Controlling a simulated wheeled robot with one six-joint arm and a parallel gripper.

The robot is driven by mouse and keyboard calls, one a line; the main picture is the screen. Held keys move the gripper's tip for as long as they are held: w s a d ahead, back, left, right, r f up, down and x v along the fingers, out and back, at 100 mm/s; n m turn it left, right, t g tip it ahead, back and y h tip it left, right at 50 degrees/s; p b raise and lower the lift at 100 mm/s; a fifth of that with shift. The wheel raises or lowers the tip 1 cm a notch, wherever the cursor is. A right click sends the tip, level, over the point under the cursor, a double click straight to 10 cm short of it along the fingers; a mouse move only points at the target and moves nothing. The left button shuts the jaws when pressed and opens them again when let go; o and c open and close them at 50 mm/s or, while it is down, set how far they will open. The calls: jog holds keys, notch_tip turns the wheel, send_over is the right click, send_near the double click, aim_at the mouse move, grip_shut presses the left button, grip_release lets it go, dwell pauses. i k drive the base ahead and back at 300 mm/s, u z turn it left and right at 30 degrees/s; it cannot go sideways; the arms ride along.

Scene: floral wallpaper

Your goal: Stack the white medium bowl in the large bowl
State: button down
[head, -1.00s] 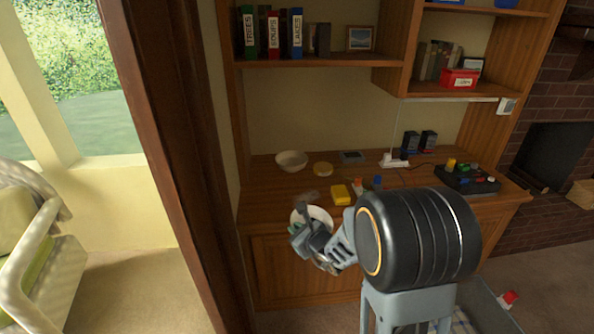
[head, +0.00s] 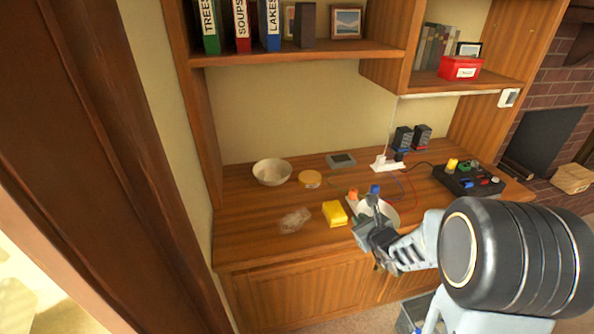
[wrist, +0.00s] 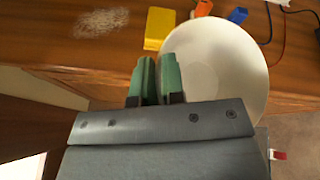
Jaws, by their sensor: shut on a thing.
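The white medium bowl (head: 391,216) is in my gripper (head: 371,215), held by its rim near the front edge of the wooden desk. In the wrist view the bowl (wrist: 220,65) shows its white inside, and my gripper's green fingers (wrist: 157,65) are shut at its left rim. In the head view my gripper hides part of the bowl. The large bowl (head: 271,172), cream-coloured and upright, stands at the back left of the desk, apart from my gripper. Its inside looks empty.
Orange and blue items stand behind the held bowl. Shelves overhang the back. A dark door frame (head: 80,150) is at left.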

aim_at(273, 179)
jog(key=u, duration=0.25)
jog(key=i, duration=0.85)
jog(key=u, duration=0.65)
